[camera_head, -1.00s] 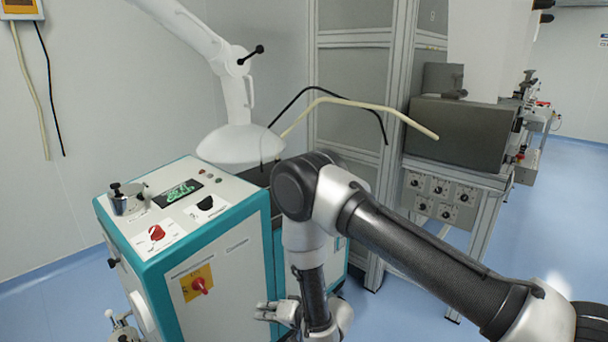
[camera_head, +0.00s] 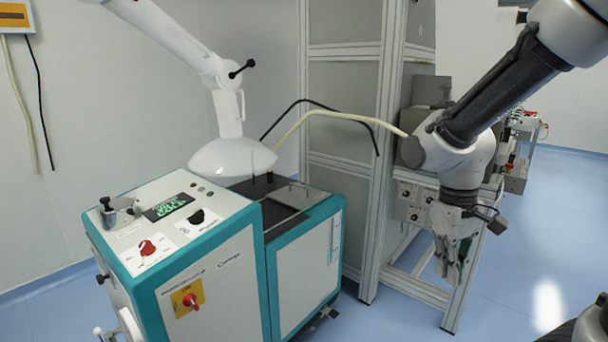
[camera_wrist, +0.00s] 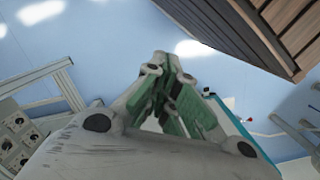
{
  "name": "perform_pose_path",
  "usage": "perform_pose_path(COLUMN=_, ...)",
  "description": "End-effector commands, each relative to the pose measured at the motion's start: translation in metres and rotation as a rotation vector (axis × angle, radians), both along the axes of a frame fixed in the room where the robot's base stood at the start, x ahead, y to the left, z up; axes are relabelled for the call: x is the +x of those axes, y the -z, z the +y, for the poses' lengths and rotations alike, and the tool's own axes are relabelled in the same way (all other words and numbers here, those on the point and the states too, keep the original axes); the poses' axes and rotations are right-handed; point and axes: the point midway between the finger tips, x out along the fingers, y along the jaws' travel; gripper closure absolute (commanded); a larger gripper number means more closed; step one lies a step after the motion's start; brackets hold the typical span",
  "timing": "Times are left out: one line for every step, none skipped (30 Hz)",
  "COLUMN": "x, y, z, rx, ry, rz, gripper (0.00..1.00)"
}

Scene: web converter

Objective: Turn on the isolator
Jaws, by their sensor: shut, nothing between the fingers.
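The isolator is probably the red rotary knob on a yellow plate (camera_head: 188,299) on the front of the white and teal machine (camera_head: 222,288). A second red knob (camera_head: 147,248) sits on the machine's sloped top panel, beside a black knob (camera_head: 197,217) and a lit green display (camera_head: 168,207). I cannot read the knob's position. My gripper (camera_head: 449,272) hangs pointing down, well to the right of the machine and far from the knob. In the wrist view its fingers (camera_wrist: 165,62) meet at the tips, shut and empty, over the blue floor.
A white extraction hood (camera_head: 232,160) on an arm hangs over the machine's back. A grey metal frame cabinet (camera_head: 345,150) stands behind. A panel with several knobs (camera_wrist: 15,142) shows at lower left in the wrist view. The floor (camera_head: 395,315) between machine and gripper is clear.

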Motion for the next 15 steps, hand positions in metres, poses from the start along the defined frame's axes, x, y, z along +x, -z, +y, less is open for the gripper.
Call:
perform_pose_path(x=-0.012, y=-0.019, z=-0.013, rx=0.017, ry=0.038, rz=-0.034, gripper=1.00)
perform_pose_path(x=-0.020, y=-0.029, z=-0.019, rx=0.025, ry=0.059, rz=-0.052, gripper=1.00)
perform_pose_path(x=-0.029, y=-0.041, z=-0.028, rx=0.037, ry=0.091, rz=-0.082, gripper=1.00)
perform_pose_path(x=-0.034, y=-0.049, z=-0.033, rx=0.047, ry=0.115, rz=-0.112, gripper=1.00)
perform_pose_path(x=-0.038, y=-0.057, z=-0.039, rx=0.057, ry=0.136, rz=-0.146, gripper=1.00)
perform_pose_path(x=-0.043, y=-0.067, z=-0.045, rx=0.071, ry=0.165, rz=-0.195, gripper=1.00)
perform_pose_path(x=-0.046, y=-0.074, z=-0.050, rx=0.079, ry=0.185, rz=-0.233, gripper=1.00)
perform_pose_path(x=-0.049, y=-0.081, z=-0.054, rx=0.086, ry=0.204, rz=-0.269, gripper=1.00)
perform_pose_path(x=-0.053, y=-0.089, z=-0.059, rx=0.093, ry=0.226, rz=-0.315, gripper=1.00)
perform_pose_path(x=-0.055, y=-0.095, z=-0.063, rx=0.098, ry=0.243, rz=-0.345, gripper=1.00)
perform_pose_path(x=-0.058, y=-0.101, z=-0.067, rx=0.101, ry=0.257, rz=-0.375, gripper=1.00)
perform_pose_path(x=-0.060, y=-0.108, z=-0.071, rx=0.105, ry=0.274, rz=-0.409, gripper=1.00)
perform_pose_path(x=-0.062, y=-0.112, z=-0.073, rx=0.106, ry=0.286, rz=-0.431, gripper=1.00)
perform_pose_path(x=-0.064, y=-0.116, z=-0.076, rx=0.107, ry=0.297, rz=-0.450, gripper=1.00)
perform_pose_path(x=-0.066, y=-0.120, z=-0.079, rx=0.108, ry=0.310, rz=-0.469, gripper=0.96)
